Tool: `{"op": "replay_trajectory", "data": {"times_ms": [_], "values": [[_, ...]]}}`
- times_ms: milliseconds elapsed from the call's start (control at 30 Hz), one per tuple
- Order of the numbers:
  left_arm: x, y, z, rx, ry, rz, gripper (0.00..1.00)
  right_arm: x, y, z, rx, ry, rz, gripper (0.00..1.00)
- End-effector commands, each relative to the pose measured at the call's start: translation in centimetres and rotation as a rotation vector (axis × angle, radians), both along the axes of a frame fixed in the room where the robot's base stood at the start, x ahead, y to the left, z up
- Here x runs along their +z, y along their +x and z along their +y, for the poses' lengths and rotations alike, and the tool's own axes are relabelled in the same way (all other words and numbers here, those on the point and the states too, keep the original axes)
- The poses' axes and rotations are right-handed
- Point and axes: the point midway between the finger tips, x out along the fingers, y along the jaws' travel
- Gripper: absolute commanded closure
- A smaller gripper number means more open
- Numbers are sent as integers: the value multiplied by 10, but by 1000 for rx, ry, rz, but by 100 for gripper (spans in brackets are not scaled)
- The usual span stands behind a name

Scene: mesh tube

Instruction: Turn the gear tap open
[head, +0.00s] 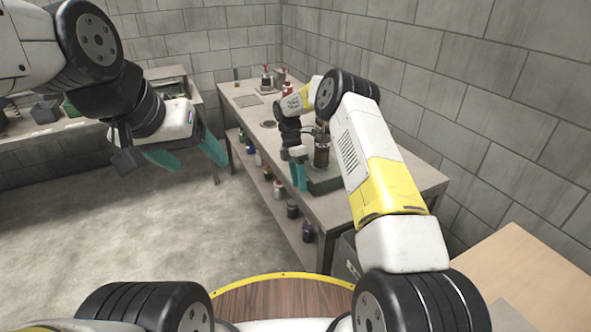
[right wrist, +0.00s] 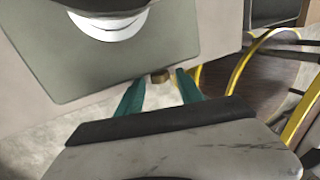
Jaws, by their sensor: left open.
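A small brass-coloured knob (right wrist: 160,76), likely the gear tap, sticks out from the edge of a grey-green base in the right wrist view. My right gripper (right wrist: 160,84) is open, with one teal finger on each side of the knob; I cannot tell whether they touch it. In the head view my right gripper (head: 299,174) is at the front of the grey-green base (head: 326,185), where the knob is hidden. A dark cylindrical unit (head: 321,152) stands on that base. My left gripper (head: 189,156) is open and empty, in the air left of the bench.
The long bench (head: 405,178) runs along the block wall, with red-topped items (head: 266,78) at its far end. Several jars stand on its lower shelf (head: 283,213). Another table (head: 60,125) is at the left. The floor (head: 130,240) between is clear.

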Motion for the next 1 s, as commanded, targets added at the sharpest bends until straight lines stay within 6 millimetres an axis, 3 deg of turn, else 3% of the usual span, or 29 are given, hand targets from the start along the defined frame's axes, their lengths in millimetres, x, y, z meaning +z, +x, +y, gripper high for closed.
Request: {"op": "replay_trajectory", "data": {"times_ms": [367, 800, 1000], "values": [[0, 0, 0, 0, 0, 0, 28, 3, 1, 1, 0, 1, 0, 54], [0, 0, 0, 0, 0, 0, 28, 64, 23, 10, 0, 0, -1, 54], [0, 0, 0, 0, 0, 0, 28, 73, 25, 11, 0, 0, 1, 54]]}}
